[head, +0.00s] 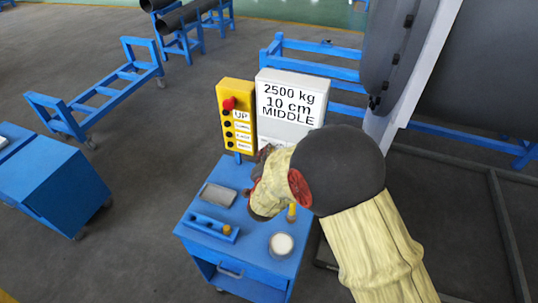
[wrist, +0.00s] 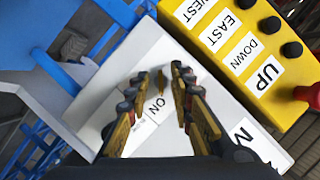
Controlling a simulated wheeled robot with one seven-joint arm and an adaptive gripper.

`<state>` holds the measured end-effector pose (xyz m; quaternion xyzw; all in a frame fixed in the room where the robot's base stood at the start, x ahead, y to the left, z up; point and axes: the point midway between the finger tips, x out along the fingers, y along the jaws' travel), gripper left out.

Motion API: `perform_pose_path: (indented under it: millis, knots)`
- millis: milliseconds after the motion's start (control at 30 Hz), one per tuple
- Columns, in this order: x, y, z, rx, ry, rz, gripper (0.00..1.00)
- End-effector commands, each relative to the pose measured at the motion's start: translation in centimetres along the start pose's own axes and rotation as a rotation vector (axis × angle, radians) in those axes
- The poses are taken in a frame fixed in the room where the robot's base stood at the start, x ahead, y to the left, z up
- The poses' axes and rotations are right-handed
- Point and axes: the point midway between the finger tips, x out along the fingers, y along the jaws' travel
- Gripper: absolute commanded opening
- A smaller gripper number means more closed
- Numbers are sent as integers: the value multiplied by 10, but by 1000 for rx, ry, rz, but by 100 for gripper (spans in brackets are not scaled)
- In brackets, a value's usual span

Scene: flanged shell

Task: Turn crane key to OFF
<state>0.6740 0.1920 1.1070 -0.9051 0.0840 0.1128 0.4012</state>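The crane key is a small brass-coloured piece (wrist: 160,82) on the face of a white control box (wrist: 195,120). In the wrist view it shows between the fingertips of my gripper (wrist: 159,75), beside a label reading "ON". The fingers are apart, with a visible gap on both sides of the key. In the head view the white box (head: 290,105) reads "2500 kg 10 cm MIDDLE". My gripper (head: 264,153) is at its lower edge there, and my wrist and arm hide the key. I cannot make out the key's exact angle.
A yellow pendant (head: 237,115) with black buttons and a red knob stands left of the box. Below is a blue cart (head: 206,233) carrying a grey block (head: 218,195), a blue holder (head: 210,227) and a round white-topped container (head: 281,244). A large dark shell is at right.

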Motion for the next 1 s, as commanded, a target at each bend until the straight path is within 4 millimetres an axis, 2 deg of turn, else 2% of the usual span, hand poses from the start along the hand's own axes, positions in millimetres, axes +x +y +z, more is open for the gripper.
perform_pose_path:
  millis: [267, 667, 1000]
  knots:
    - [2, 0, 0, 0, 0, -1, 23]
    - [2, 0, 0, 0, 0, -1, 0]
    - [1, 0, 0, -1, 0, -1, 0]
